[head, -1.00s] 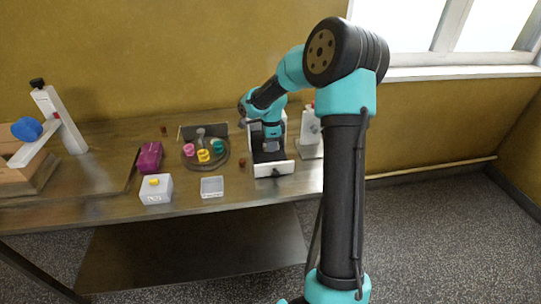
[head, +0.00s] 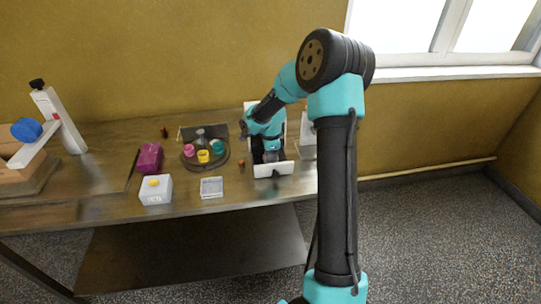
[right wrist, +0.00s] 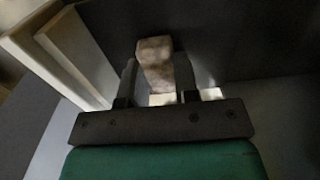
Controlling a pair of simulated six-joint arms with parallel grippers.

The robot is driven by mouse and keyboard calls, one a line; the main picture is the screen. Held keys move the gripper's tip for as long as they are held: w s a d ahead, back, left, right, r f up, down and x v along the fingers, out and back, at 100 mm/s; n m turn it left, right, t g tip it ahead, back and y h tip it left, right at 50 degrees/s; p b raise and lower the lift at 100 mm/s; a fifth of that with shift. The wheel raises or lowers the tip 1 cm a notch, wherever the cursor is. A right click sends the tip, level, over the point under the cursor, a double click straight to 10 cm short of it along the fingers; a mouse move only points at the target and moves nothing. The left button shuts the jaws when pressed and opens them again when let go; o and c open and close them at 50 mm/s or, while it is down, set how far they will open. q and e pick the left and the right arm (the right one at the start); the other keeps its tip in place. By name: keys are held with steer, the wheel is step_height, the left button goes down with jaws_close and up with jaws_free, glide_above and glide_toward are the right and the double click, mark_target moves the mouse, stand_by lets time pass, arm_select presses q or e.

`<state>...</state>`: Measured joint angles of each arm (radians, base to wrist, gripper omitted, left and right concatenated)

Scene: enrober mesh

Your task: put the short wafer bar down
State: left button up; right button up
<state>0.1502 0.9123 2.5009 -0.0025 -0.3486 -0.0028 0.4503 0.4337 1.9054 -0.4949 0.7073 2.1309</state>
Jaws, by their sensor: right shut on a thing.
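The short wafer bar (right wrist: 155,52) is a pale tan block in the right wrist view. It sits between the two dark fingers of my right gripper (right wrist: 156,68), which is shut on it. In the head view my right gripper (head: 270,156) is low inside the white-walled enrober (head: 273,170), close behind its front panel. The bar cannot be made out in the head view, and I cannot tell whether it touches the surface below. My left gripper is not in view.
White walls (right wrist: 62,55) stand close left of the gripper in the wrist view.

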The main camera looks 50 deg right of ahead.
steer(key=shift+f, duration=0.1)
steer(key=o, duration=0.7)
steer(key=shift+o, duration=0.2)
step_height(320, 180, up, 12)
stand_by(0.3)
stand_by(0.4)
